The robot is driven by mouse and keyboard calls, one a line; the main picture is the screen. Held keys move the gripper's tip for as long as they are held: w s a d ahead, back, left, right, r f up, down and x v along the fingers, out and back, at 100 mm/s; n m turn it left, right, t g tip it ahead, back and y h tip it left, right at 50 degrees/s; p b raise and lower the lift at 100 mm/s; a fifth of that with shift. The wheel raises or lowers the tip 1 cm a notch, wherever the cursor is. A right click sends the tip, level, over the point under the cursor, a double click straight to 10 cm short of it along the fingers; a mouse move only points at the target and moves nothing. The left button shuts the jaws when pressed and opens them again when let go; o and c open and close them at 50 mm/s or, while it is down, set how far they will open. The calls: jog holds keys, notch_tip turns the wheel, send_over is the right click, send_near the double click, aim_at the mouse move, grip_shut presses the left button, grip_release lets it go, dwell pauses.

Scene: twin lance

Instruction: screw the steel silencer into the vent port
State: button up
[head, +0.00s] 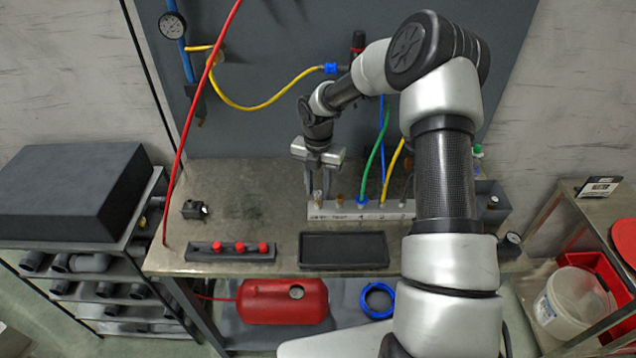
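My gripper (319,183) points down over the left end of a white labelled manifold block (350,212) on the bench. A small pale-tan fitting (318,197) stands upright at that end, directly under the fingertips. Whether it is the steel silencer, and whether the fingers touch it, is too small to tell. The lettering below it is too small to read surely, so I cannot single out the vent port. A small brass-coloured fitting (339,198) stands just to its right on the block.
Green (375,155) and yellow hoses rise from the block to the right of my gripper. A black empty tray (343,250) and a dark rack with red knobs (230,250) lie in front. A small black part (194,209) sits at left. The bench's left middle is clear.

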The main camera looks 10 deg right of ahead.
grip_shut()
jog(key=m+b, duration=0.1)
jog(key=m, duration=0.2)
jog(key=shift+f, duration=0.2)
jog(key=m+b, duration=0.2)
jog(key=m, duration=0.4)
jog(key=shift+w+a, duration=0.1)
jog(key=m+b, duration=0.2)
jog(key=m, duration=0.4)
jog(key=shift+m, duration=0.3)
jog(key=m+b, duration=0.1)
jog(key=m, duration=0.4)
jog(key=shift+m, duration=0.4)
jog(key=shift+c, duration=0.8)
grip_release()
jog(key=shift+r, duration=0.15)
jog(key=o, duration=0.6)
